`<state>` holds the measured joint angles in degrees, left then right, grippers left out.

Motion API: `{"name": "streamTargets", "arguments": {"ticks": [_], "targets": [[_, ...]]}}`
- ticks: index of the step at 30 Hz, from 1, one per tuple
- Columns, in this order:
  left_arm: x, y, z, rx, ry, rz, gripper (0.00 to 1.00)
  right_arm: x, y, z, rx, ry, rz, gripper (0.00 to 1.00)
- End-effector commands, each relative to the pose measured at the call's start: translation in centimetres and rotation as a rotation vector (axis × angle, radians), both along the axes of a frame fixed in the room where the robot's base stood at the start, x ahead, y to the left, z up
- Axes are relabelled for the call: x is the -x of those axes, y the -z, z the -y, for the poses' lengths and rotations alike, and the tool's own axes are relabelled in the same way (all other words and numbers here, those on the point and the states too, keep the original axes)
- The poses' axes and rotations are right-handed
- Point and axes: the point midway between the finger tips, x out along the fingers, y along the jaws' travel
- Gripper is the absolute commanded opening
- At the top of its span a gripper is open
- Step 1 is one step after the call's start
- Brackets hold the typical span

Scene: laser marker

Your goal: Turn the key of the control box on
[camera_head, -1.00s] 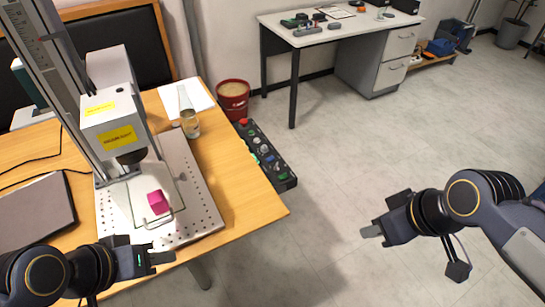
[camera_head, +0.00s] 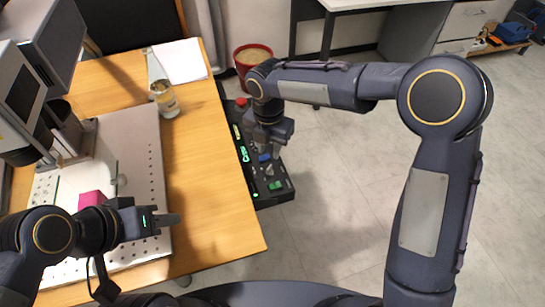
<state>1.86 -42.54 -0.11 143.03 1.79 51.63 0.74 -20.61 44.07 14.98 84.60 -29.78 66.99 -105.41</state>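The control box (camera_head: 240,118) is a long black panel with several buttons and lit green marks along the right side of the wooden table. A red button shows at its far end and a green one (camera_head: 275,186) at its near end. My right gripper (camera_head: 273,155) points down over the middle to near part of the box and covers some controls. I cannot make out the key or whether the fingers touch anything. My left gripper (camera_head: 172,219) is over the table's near part, level, apart from the box; its fingers are seen edge-on.
The laser marker (camera_head: 20,100) stands at the left on a perforated plate (camera_head: 138,140) with a magenta block (camera_head: 91,200). A red bucket (camera_head: 252,57) is behind the box. The floor right is clear.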

Motion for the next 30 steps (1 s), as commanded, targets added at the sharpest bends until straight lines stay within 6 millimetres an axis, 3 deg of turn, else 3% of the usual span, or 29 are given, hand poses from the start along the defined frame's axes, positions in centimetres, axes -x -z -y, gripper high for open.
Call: {"name": "streamTargets", "arguments": {"ticks": [12,24,30], "targets": [[0.0,1.1,0.0,0.000,0.000,0.000,0.36,0.1,6.2,0.1,0.001,0.004,-0.003,0.28],[0.0,1.2,0.0,0.000,0.000,0.000,0.36,0.1,7.2,0.1,0.000,0.005,-0.001,0.28],[0.0,1.2,0.0,0.000,0.000,0.000,0.36,0.1,7.2,0.1,0.000,0.005,-0.001,0.05]]}}
